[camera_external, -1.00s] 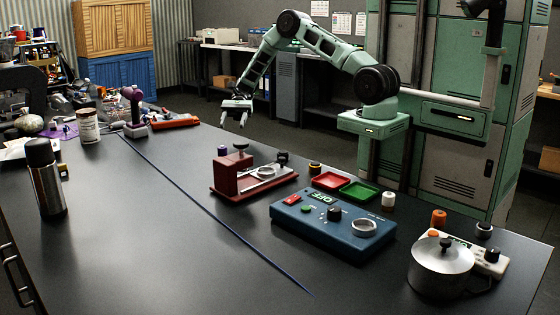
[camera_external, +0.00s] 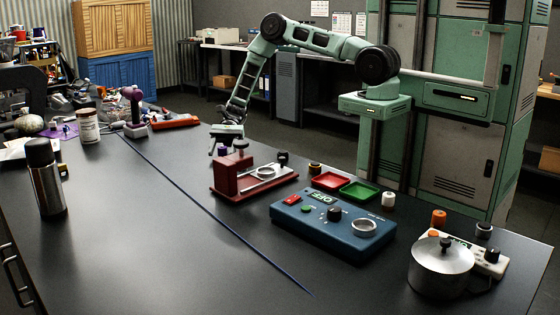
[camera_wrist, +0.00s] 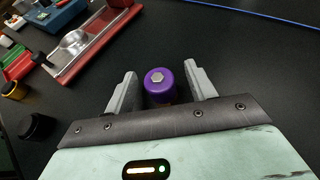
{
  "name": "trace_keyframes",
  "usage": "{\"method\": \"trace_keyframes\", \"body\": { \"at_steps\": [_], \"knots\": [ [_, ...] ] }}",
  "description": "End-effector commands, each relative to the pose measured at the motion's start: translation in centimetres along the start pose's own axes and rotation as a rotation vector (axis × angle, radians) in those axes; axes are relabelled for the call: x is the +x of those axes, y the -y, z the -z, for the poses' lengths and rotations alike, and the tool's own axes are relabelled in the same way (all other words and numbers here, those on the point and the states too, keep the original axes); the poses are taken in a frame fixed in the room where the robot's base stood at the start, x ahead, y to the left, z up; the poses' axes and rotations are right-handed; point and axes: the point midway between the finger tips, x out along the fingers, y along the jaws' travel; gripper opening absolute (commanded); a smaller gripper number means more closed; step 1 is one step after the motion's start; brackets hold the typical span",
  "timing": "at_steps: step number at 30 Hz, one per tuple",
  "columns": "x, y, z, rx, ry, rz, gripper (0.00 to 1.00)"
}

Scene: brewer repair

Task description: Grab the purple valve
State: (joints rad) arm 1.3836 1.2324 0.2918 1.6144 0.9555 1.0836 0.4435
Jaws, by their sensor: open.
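The purple valve (camera_wrist: 159,88) has a round purple body with a pale hexagonal top. In the wrist view it stands between my two fingers, with dark gaps showing on both sides. My gripper (camera_wrist: 158,74) is open around it and does not appear to press on it. In the external view my gripper (camera_external: 225,143) is low at the table's far edge, just behind the red stand, and the valve (camera_external: 222,151) is small and partly hidden there.
The red stand (camera_external: 226,178) with a metal ring is close to my gripper. A blue control box (camera_external: 330,232), a red tray (camera_external: 331,180) and a green tray (camera_external: 359,191) lie to the right.

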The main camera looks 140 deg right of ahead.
Motion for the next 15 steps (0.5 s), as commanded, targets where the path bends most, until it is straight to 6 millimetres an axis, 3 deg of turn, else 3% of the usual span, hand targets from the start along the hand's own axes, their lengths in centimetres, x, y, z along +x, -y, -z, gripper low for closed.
{"method": "trace_keyframes", "body": {
  "at_steps": [4, 12, 13, 15],
  "knots": [
    [1.6, 0.0, -0.2, -0.002, 0.001, 0.0, 0.55],
    [2.0, 0.1, 0.0, -0.002, 0.0, 0.002, 0.55],
    [2.0, 0.1, 0.0, -0.002, 0.0, 0.002, 0.53],
    [2.0, 0.1, 0.0, -0.002, 0.0, 0.002, 0.33]
  ]
}}
